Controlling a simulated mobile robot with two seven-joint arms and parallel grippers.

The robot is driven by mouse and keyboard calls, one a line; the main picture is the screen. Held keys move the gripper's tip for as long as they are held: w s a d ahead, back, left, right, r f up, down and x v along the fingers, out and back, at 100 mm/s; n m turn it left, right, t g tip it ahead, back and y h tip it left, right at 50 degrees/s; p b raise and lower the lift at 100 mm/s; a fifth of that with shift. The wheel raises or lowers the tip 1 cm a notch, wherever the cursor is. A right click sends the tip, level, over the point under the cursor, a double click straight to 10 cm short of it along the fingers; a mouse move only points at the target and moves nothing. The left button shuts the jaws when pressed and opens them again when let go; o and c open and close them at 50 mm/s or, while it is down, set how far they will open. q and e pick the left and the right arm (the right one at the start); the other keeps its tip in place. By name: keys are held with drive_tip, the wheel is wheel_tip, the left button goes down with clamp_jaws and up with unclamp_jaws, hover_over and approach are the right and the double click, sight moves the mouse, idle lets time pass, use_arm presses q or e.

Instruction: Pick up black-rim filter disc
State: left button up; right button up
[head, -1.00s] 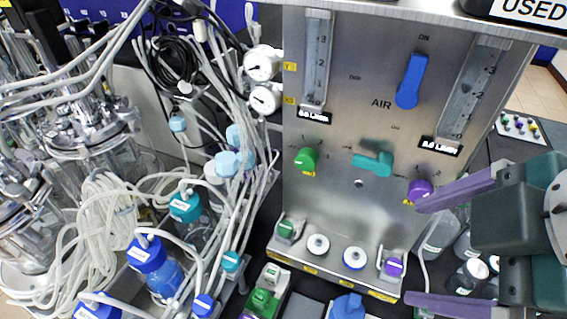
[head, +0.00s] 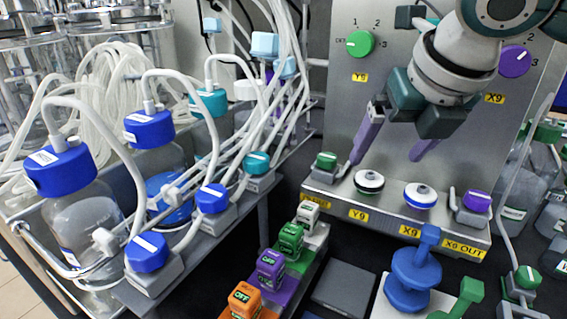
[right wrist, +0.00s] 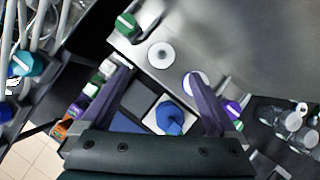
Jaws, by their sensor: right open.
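The black-rim filter disc (head: 369,182) is a white disc with a dark rim, sitting on the front ledge of the steel panel beside the green-capped valve. It also shows in the right wrist view (right wrist: 161,55), just beyond the fingertips and between their lines. My right gripper (head: 386,161) is open and empty, its purple fingers pointing down above the ledge. One finger is close to the left of the black-rim disc, the other above the blue-rim disc (head: 420,196). It also shows in the right wrist view (right wrist: 161,76). My left gripper is not in view.
A green valve (head: 326,160) and a purple valve (head: 477,201) flank the discs on the ledge (head: 392,220). A blue knobbed piece (head: 413,275) stands in front. Blue-capped bottles with tubing (head: 75,205) fill the left.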

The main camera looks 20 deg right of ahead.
sight(371, 174)
drive_tip(key=x, duration=0.7)
drive_tip(key=shift+w+d+b, duration=0.25)
drive_tip(key=shift+w+b, duration=0.1)
drive_tip(key=shift+b, duration=0.05)
drive_tip(key=shift+c, duration=0.2)
drive_tip(key=c, duration=1.4)
